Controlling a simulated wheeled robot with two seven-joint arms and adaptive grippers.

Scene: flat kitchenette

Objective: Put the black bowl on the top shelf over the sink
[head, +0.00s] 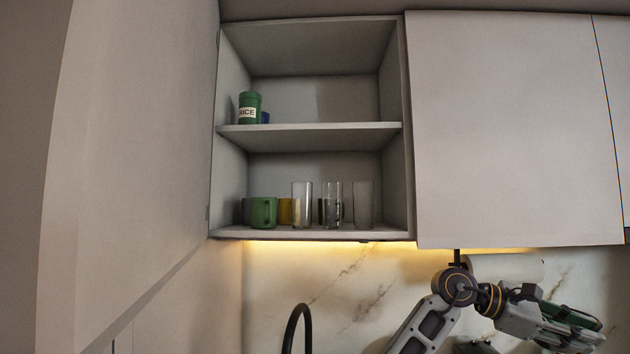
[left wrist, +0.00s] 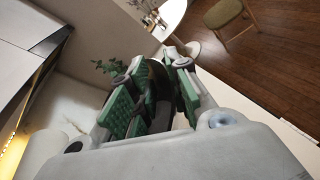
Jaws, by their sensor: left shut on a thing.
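My left gripper (head: 572,326) is at the lower right of the head view, below the closed cabinet door and right of the open cabinet. In the left wrist view its green-padded fingers (left wrist: 158,88) are shut on a dark thing, which looks like the black bowl (left wrist: 160,112), mostly hidden between them. The top shelf (head: 312,128) of the open cabinet over the sink holds a green rice canister (head: 249,106) and a small blue thing (head: 265,118) at its left end. The rest of this shelf is bare. My right gripper is not in view.
The lower shelf (head: 330,235) holds a green mug (head: 264,212), a yellow mug (head: 285,211) and several clear glasses (head: 333,204). A closed door (head: 510,125) adjoins on the right. A black faucet (head: 297,325) rises below.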

